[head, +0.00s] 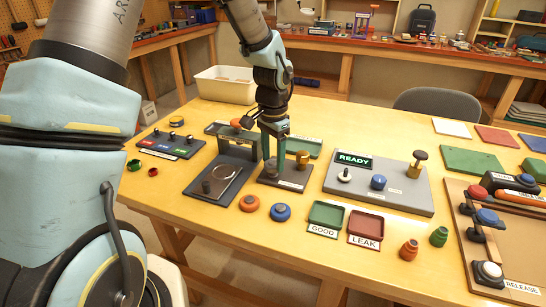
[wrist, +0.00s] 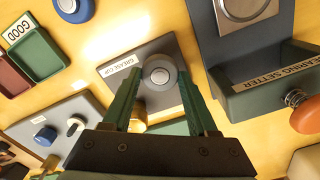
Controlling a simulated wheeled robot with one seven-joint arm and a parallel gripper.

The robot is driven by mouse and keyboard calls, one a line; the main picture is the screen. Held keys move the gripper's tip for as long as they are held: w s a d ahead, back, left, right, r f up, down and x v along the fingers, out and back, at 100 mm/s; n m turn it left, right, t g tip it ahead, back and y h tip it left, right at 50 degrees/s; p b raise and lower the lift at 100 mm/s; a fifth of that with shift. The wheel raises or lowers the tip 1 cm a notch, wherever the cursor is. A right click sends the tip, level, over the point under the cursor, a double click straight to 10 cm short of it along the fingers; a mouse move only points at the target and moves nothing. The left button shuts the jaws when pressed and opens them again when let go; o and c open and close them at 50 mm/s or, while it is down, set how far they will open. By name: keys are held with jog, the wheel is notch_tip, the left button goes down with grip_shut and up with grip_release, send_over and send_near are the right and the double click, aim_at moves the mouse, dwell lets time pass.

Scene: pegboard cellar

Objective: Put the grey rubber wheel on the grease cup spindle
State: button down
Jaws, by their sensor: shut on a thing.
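The grey rubber wheel (wrist: 148,67) is a round grey disc with a paler centre, over the plate labelled grease cup (wrist: 172,47). My gripper (wrist: 159,74) has its two green fingers on either side of the wheel and is shut on it. In the head view my gripper (head: 274,155) points straight down at the small dark grease cup base (head: 289,183), low over its left part. The spindle is largely hidden by the wheel and fingers, so I cannot tell whether the wheel is fully down on it. A brass post (head: 302,160) stands on the base's right.
The dark bearing setter frame (head: 237,147) stands close on the left. The grey READY panel (head: 400,188) is on the right. An orange wheel (head: 249,203) and a blue wheel (head: 281,212) lie in front, beside the green GOOD tray (head: 312,222) and red LEAK tray (head: 351,238).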

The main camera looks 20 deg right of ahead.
jog(key=shift+f, duration=0.7)
dwell(1.7)
jog(key=shift+c, duration=0.3)
grip_release()
jog(key=shift+o, duration=0.3)
jog(key=shift+r, duration=0.1)
jog(key=shift+r+p, duration=2.7)
jog(key=shift+r, duration=0.65)
jog(key=shift+f, duration=0.1)
